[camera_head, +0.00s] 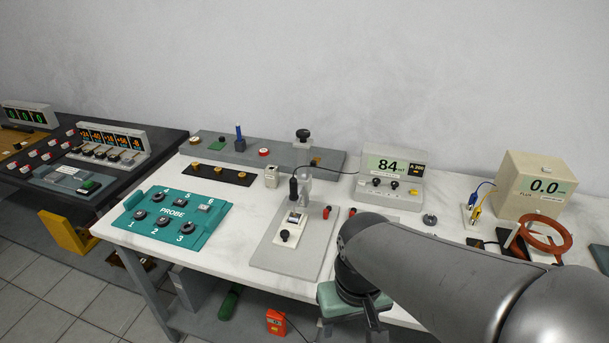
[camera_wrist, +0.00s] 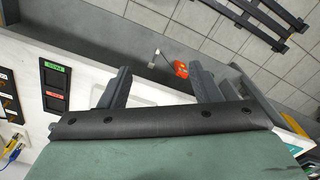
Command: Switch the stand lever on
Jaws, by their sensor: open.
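A grey stand (camera_head: 263,252) lies flat on the white table in the head view. It carries a dark upright post, a small display (camera_head: 295,218) and a black knob (camera_head: 285,235). A small red piece (camera_head: 327,212) is at its right side; I cannot tell whether this is the stand lever or how it is set. My gripper (camera_wrist: 162,88) is open and empty in the wrist view, its two dark fingers apart over the table's front edge. In the head view it is at the table's front edge, right of the stand, partly hidden by my arm.
A teal probe panel (camera_head: 172,222) is left of the stand. A meter reading 84 (camera_head: 389,168) is behind it. A flux box (camera_head: 537,185) and copper coil (camera_head: 545,235) are at right. An orange box (camera_wrist: 180,69) is low beyond the table edge. A black panel (camera_wrist: 56,86) has green and red labels.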

